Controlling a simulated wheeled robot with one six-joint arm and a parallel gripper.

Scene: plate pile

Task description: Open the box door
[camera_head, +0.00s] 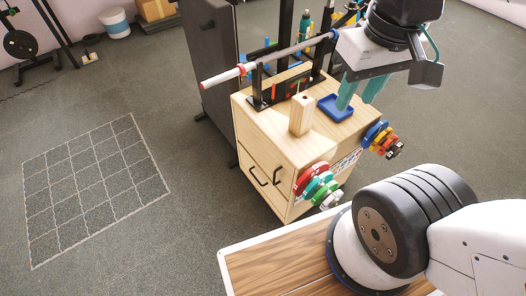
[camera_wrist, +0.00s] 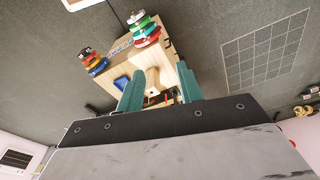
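A pale wooden box (camera_head: 243,128) stands on the floor right of the middle in the head view. Its front face turns to the lower left and carries two black bar handles, one on the left (camera_head: 257,177) and one on the right (camera_head: 277,176). Its front panels look closed. The box's top also shows in the wrist view (camera_wrist: 128,72). My gripper (camera_head: 357,98) has two teal fingers, spread apart with nothing visible between them. It hangs above the back right of the box top, away from the handles. The fingers also show in the wrist view (camera_wrist: 159,86).
On the box top are a wooden block (camera_head: 301,115), a blue tray (camera_head: 335,107) and a rack with a silver bar (camera_head: 285,53) jutting left. Coloured plates (camera_head: 314,178) stick out from the right side. Floor to the left, with a grid (camera_head: 90,185), is clear.

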